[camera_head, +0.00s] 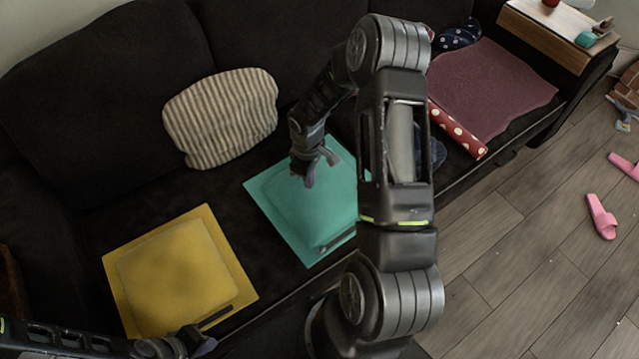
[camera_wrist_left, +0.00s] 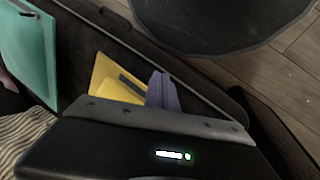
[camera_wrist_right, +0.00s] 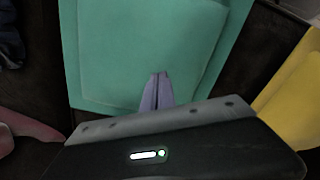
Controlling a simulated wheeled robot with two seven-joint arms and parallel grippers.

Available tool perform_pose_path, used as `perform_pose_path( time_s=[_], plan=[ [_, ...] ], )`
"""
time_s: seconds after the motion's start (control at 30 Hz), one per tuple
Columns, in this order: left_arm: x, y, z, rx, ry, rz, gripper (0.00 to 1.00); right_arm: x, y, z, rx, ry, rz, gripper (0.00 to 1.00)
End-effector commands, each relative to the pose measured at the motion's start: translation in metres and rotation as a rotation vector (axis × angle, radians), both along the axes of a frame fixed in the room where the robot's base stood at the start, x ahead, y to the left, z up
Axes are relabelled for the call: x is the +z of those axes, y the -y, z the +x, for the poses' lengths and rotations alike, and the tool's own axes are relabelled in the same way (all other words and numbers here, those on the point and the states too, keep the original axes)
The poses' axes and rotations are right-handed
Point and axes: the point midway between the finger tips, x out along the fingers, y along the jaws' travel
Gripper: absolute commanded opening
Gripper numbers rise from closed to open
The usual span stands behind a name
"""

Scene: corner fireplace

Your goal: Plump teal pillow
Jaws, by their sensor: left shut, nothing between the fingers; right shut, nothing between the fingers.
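The teal pillow (camera_head: 299,212) lies flat on the dark sofa seat in the head view, with a wide flat border around a raised middle. My right arm hides part of its right side. My right gripper (camera_head: 309,181) is shut and empty, over the pillow's upper part. In the right wrist view the teal pillow (camera_wrist_right: 150,50) fills the upper middle, and my shut fingers (camera_wrist_right: 157,92) show in front of it. I cannot tell whether they touch it. My left gripper (camera_head: 207,346) is shut and empty by the yellow pillow's lower edge. The teal pillow also shows in the left wrist view (camera_wrist_left: 30,45).
A yellow pillow (camera_head: 175,270) lies left of the teal one. A striped cushion (camera_head: 221,118) leans on the sofa back. A dotted red roll (camera_head: 458,131) and a mauve cloth (camera_head: 490,85) lie to the right. Pink slippers (camera_head: 601,217) are on the open floor.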

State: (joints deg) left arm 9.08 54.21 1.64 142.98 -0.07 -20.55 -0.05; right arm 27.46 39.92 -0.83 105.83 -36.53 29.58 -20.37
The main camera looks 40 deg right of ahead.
Motion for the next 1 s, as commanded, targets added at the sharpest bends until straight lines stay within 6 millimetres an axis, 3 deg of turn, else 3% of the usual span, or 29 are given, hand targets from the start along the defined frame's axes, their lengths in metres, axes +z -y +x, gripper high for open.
perform_pose_path(
  time_s=[0.77,1.0],
  plan=[
    [-0.026,0.0,0.0,-0.001,0.0,0.001,0.0,-0.03,0.0,0.0,0.0,0.0,0.0,0.0],
    [-0.021,0.0,0.0,-0.001,0.0,0.001,0.0,-0.025,0.002,0.0,-0.001,0.0,0.0,0.0]
  ],
)
